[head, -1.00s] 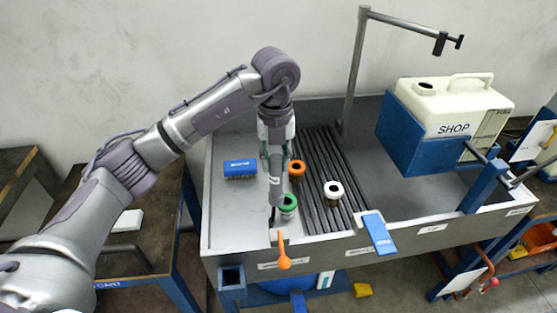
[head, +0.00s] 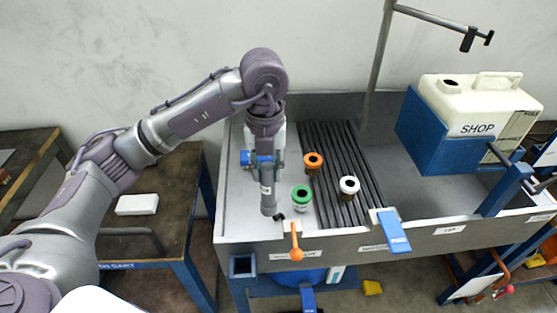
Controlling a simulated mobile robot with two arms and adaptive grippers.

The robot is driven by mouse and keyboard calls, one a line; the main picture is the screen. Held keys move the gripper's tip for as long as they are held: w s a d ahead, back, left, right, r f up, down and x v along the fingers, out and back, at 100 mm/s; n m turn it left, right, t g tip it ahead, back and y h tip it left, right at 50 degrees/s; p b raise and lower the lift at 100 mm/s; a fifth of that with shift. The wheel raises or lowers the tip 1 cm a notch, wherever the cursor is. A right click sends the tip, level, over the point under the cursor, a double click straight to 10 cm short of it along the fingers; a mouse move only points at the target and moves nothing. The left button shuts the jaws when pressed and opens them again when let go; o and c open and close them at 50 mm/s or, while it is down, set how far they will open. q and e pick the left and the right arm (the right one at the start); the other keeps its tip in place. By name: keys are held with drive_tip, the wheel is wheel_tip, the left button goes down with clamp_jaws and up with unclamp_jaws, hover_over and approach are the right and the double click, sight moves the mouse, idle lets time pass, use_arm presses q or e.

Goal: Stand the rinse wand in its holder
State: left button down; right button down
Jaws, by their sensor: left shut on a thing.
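My left gripper (head: 265,158) points down over the left part of the grey sink bench and is shut on a grey, tube-shaped thing, apparently the rinse wand (head: 267,192). The wand hangs nearly upright below the fingers, its lower end near the bench's front edge; I cannot tell whether it touches. A blue open-topped square socket (head: 243,265) on the bench's front left looks like the holder. It is empty as far as I see, and lies left of and nearer than the wand. My right gripper is not in view.
Green (head: 301,198), orange (head: 313,162) and white (head: 349,187) ringed bottles stand right of the wand. A blue brush (head: 245,158) is partly hidden behind the gripper. An orange lever (head: 296,243) and a blue flap (head: 394,234) sit on the front edge. A tank (head: 478,105) stands right.

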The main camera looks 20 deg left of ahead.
use_arm(q)
drive_tip(key=s+a, duration=0.4)
drive_tip(key=s, duration=0.5)
drive_tip(key=shift+s+b, duration=0.2)
drive_tip(key=shift+b, duration=0.25)
